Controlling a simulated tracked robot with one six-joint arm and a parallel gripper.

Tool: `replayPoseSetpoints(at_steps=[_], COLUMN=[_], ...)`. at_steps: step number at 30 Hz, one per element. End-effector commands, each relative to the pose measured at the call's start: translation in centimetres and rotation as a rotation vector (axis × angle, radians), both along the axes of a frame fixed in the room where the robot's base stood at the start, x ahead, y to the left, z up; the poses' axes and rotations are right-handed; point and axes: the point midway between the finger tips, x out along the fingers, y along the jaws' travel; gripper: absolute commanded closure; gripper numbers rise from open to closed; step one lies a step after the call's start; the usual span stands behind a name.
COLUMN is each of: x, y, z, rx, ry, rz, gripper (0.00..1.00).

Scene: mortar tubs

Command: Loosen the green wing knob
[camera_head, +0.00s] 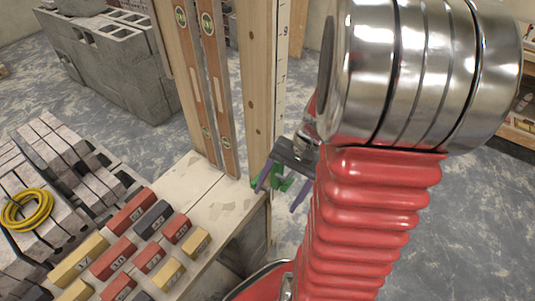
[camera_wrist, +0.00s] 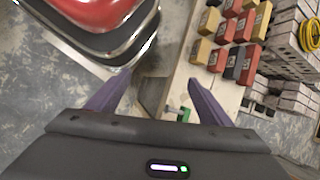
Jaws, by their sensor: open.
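The green wing knob (camera_head: 281,184) is at the edge of the pale bench, by the foot of a wooden post. My gripper (camera_head: 277,198) is open, with its two purple fingers apart. In the head view one finger crosses in front of the knob and hides part of it. In the wrist view the knob (camera_wrist: 185,114) shows between the fingers, close to the right one, and my gripper's dark body cuts off its lower part. I cannot tell whether a finger touches it.
The pale bench (camera_head: 207,207) bears several numbered red, yellow and dark blocks (camera_head: 131,213). Two spirit levels (camera_head: 215,90) stand upright beside the post (camera_head: 257,80). A yellow coil (camera_head: 27,209) lies on grey blocks at left. Concrete blocks (camera_head: 110,75) stand behind on open floor.

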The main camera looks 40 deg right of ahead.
Motion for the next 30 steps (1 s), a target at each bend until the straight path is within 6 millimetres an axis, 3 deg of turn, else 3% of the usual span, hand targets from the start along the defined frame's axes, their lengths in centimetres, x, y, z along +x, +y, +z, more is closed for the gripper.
replayPoseSetpoints(at_steps=[11, 23, 30], x=[-1.4, -1.3, -1.1], y=[-3.5, -6.7, -9.7], z=[-5.0, -8.8, -11.3], rx=[0.282, 0.596, 0.807], ry=[0.087, 0.083, 0.038], rz=[-0.32, -0.64, -0.853], gripper=[0.27, 0.27, 0.27])
